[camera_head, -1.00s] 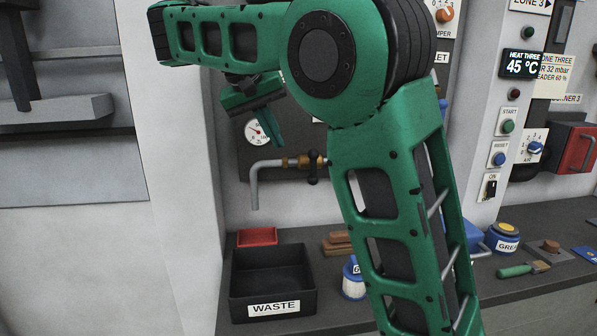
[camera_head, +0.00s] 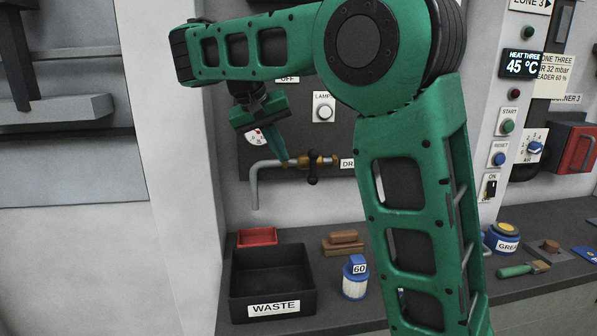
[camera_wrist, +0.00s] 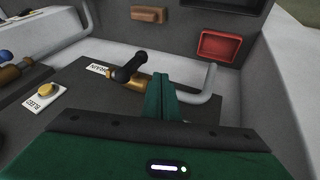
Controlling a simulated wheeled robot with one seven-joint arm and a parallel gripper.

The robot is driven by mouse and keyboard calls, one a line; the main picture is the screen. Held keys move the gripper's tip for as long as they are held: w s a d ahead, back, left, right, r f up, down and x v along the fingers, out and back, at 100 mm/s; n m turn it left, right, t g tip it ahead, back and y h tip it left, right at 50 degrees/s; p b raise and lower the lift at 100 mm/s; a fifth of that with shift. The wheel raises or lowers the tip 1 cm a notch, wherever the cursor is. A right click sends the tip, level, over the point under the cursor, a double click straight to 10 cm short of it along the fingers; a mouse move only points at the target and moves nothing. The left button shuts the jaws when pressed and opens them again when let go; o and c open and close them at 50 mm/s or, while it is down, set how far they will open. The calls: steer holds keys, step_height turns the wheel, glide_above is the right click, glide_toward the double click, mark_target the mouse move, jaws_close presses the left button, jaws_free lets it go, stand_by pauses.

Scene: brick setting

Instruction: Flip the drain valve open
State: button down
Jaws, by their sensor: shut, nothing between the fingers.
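The drain valve has a brass body (camera_head: 300,161) on a grey bent spout pipe (camera_head: 255,185), with a black handle (camera_head: 312,168). Part of its label (camera_head: 347,163) shows; my arm hides the rest. My gripper (camera_head: 283,158) is shut and empty, pointing down at the pipe just left of the brass body; I cannot tell if it touches. In the wrist view the black handle (camera_wrist: 128,67) sticks out across the brass body (camera_wrist: 124,80), left of my closed fingertips (camera_wrist: 163,76). The spout pipe (camera_wrist: 205,88) runs to their right.
A black WASTE bin (camera_head: 272,308) stands below the spout, with a red tray (camera_head: 257,237) behind it. A blue-capped container (camera_head: 355,280) and brown blocks (camera_head: 343,242) sit to the right. A yellow button (camera_wrist: 46,90) is on the panel.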

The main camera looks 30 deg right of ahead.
mark_target(313, 167)
steer(key=x, duration=0.5)
steer(key=shift+s+d+f, duration=0.2)
steer(key=shift+d+f, duration=0.05)
steer(key=shift+d, duration=0.35)
steer(key=shift+s+d+f, duration=0.2)
steer(key=shift+d+f, duration=0.05)
steer(key=shift+d, duration=0.3)
steer(key=shift+s+d+f, duration=0.2)
steer(key=shift+d+f, duration=0.05)
steer(key=shift+d, duration=0.35)
steer(key=shift+d, duration=0.1)
